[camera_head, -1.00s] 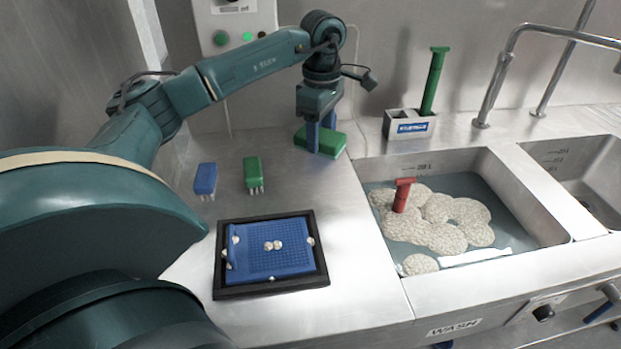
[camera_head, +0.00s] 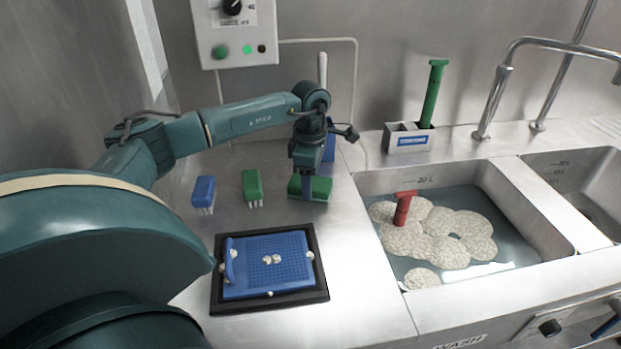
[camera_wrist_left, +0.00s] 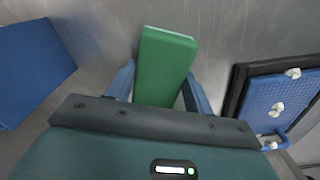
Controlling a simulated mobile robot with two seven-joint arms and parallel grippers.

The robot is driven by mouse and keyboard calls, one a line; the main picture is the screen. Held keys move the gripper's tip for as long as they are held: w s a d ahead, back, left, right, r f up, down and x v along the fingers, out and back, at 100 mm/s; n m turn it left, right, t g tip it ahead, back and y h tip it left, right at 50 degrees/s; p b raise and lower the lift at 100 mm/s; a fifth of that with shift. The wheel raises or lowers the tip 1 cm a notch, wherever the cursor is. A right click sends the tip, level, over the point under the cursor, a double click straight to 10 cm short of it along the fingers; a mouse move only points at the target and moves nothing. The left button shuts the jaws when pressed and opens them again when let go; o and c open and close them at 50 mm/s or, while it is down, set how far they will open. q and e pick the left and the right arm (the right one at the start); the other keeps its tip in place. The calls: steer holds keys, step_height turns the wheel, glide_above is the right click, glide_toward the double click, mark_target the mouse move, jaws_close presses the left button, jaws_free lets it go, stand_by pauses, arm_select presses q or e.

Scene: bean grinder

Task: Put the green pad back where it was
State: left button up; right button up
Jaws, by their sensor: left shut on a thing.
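The green pad (camera_head: 320,188) is a flat green block over the steel counter, left of the sink. My left gripper (camera_head: 306,190) points down and is shut on it. In the left wrist view the pad (camera_wrist_left: 165,66) sits between the two blue fingers, its long side running away from the palm. I cannot tell whether the pad touches the counter. My right gripper is not in view.
A black-framed tray with a blue mat (camera_head: 240,285) lies in front. A blue brush (camera_head: 204,192) and green brush (camera_head: 252,186) stand left of the pad. A blue thing (camera_head: 330,142) is behind my gripper. The sink (camera_head: 455,265) is right.

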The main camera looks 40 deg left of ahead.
arm_select(q)
steer(key=shift+f, duration=0.15)
steer(key=o, duration=0.9)
steer(key=shift+o, duration=0.2)
steer(key=shift+r, duration=0.25)
step_height(320, 180, up, 12)
